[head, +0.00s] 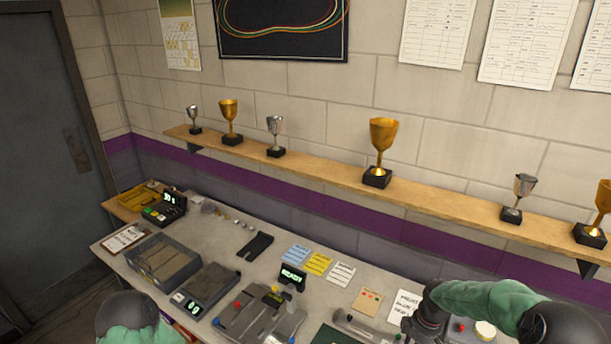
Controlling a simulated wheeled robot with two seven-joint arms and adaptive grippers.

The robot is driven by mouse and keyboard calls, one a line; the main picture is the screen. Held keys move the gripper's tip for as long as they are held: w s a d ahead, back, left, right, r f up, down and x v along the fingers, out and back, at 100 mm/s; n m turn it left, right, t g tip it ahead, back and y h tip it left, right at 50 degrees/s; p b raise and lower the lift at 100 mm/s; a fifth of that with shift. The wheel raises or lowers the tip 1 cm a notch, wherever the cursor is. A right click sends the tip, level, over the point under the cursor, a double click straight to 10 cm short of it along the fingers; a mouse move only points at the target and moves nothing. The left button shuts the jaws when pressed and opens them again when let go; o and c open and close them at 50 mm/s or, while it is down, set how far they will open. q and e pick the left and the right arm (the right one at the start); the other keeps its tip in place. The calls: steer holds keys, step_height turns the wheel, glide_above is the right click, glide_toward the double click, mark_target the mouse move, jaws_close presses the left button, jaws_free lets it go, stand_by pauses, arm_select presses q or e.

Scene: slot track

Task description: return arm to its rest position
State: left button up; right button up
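My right arm comes in from the right edge, green with dark joints, and reaches left over the front right of the workbench (222,250). Its dark wrist and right gripper (414,328) point down near the bottom edge. The fingers are small, dark and partly cut off, so I cannot tell whether they are open or shut, or whether they hold anything. Of my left arm only a dark rounded joint and a green part show at the bottom left. My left gripper is out of the picture.
The bench holds a grey bin (163,262), a scale (207,288), a metal fixture (262,315), a lit display (292,277), coloured cards (318,263) and a white note (404,305). Above, a wooden shelf (325,174) carries several trophies. A dark door (45,150) stands left.

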steer(key=s+a+f+m+y, duration=0.1)
steer(key=s+a+f+m, duration=0.1)
steer(key=s+a+f, duration=0.2)
steer(key=s+a+f+m+y, duration=0.1)
steer(key=s+a+f+m, duration=0.1)
steer(key=s+a+f, duration=0.2)
steer(key=s+a+f+m+y, duration=0.1)
steer(key=s+a+f+m, duration=0.2)
steer(key=a+f, duration=0.3)
steer(key=shift+s+f, duration=0.15)
steer(key=shift+s, duration=0.25)
steer(key=s+a+f+m, duration=0.2)
steer(key=s+a+m, duration=0.15)
steer(key=s, duration=0.35)
steer(key=s+a+f+m, duration=0.2)
steer(key=s+m, duration=0.2)
steer(key=s, duration=0.2)
step_height(320, 180, down, 19)
steer(key=w+a+n+b, duration=0.1)
steer(key=b, duration=2)
steer(key=shift+w+a, duration=0.35)
steer(key=shift+o, duration=0.4)
steer(key=shift+f, duration=0.1)
steer(key=shift+w+n, duration=0.1)
steer(key=shift+n, duration=0.15)
